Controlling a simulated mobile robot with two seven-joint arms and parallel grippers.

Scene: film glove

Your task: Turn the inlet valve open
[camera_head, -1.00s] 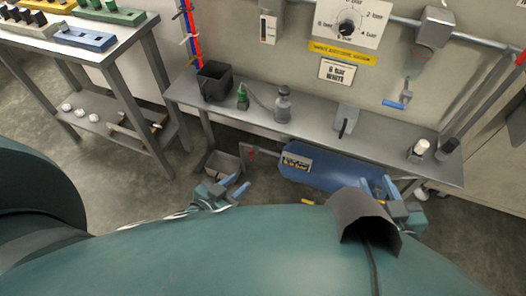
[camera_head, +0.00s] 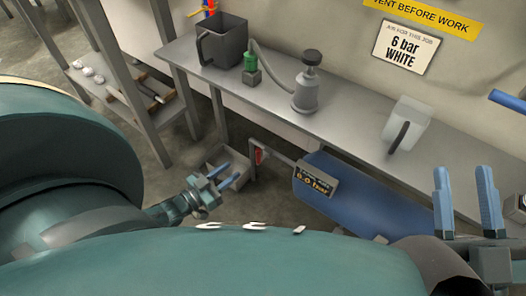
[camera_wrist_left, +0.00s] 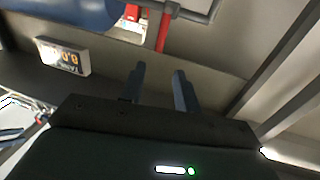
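A small red handle (camera_head: 259,156) sits on grey pipework at the left end of a blue tank (camera_head: 365,200), below the bench. I take it for the inlet valve, though no label on it is readable. In the left wrist view a red bar (camera_wrist_left: 165,32) stands beyond the fingertips beside the tank's end. My left gripper (camera_head: 229,172) is open and empty, its fingers apart in the left wrist view (camera_wrist_left: 158,72), short of the red handle and not touching it. My right gripper (camera_head: 464,172) is open and empty in front of the tank's right end.
A display (camera_head: 316,181) reading 0.0 bar is on the tank. A sign (camera_head: 405,46) reads "6 bar WHITE".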

